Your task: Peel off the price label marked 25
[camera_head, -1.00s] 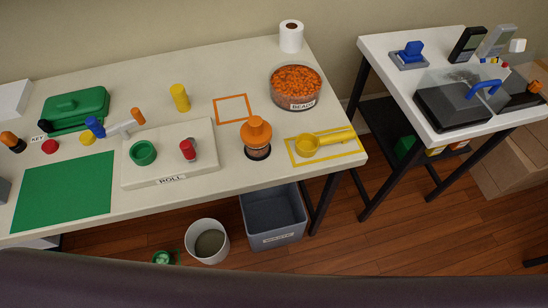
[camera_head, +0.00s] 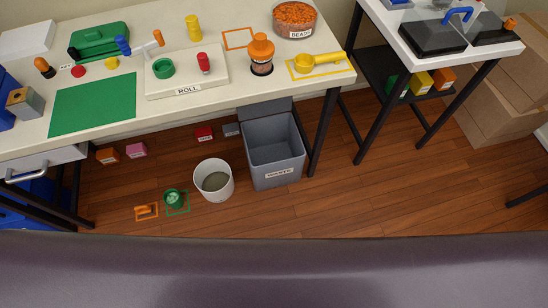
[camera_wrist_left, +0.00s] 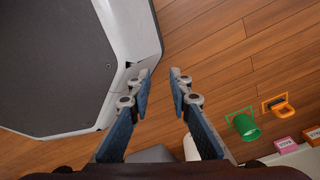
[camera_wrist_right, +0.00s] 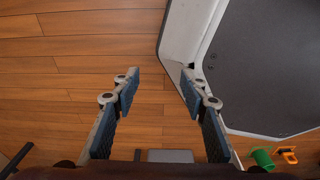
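No price label marked 25 can be made out in any view now. My left gripper (camera_wrist_left: 160,80) is open and empty above the wooden floor, with its two fingers apart. My right gripper (camera_wrist_right: 160,80) is also open and empty above the floor. Neither gripper shows in the head view, and neither touches anything.
The long table (camera_head: 235,82) holds a green mat (camera_head: 93,104), a ROLL board (camera_head: 215,84) and a BEADS bowl (camera_head: 295,32). A WASTE bin (camera_head: 276,173) and a white bucket (camera_head: 213,193) stand below. A side table (camera_head: 488,55) is at right.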

